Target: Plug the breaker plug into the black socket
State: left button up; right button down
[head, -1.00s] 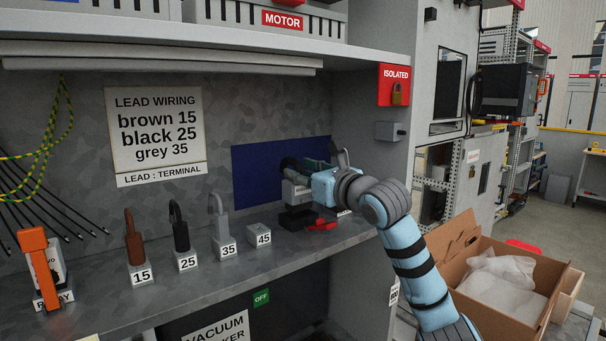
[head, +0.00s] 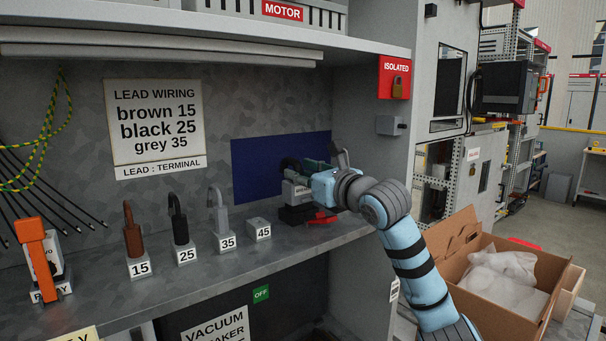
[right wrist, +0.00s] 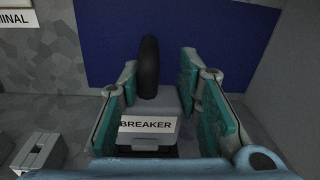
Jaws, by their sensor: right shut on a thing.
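The breaker plug is a grey block (head: 297,194) with a white BREAKER label and a thick black curved lead on top, upright in the head view. The right wrist view shows the plug (right wrist: 155,97) between the two teal finger pads. My right gripper (head: 304,175) is shut on it, coming in from the right. The black socket (head: 295,215) lies on the shelf directly under the plug. The plug's lower edge looks at or very near the socket's top; I cannot tell whether it is seated. My left gripper is not in view.
A red piece (head: 322,218) lies at the socket's right. Terminal block 45 (head: 259,230) and the leads in 35, 25 and 15 stand to the left. A blue panel (head: 262,168) is behind, and the cabinet's side wall (head: 365,150) is close on the right.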

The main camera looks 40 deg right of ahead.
jog(key=shift+f+b, duration=0.55)
jog(key=shift+f, duration=0.1)
jog(key=c, duration=1.1)
grip_release()
jog(key=s, duration=0.7)
jog(key=shift+s, duration=0.2)
jog(key=shift+s+a, duration=0.15)
jog(key=shift+a, duration=0.3)
jog(key=shift+d, duration=0.15)
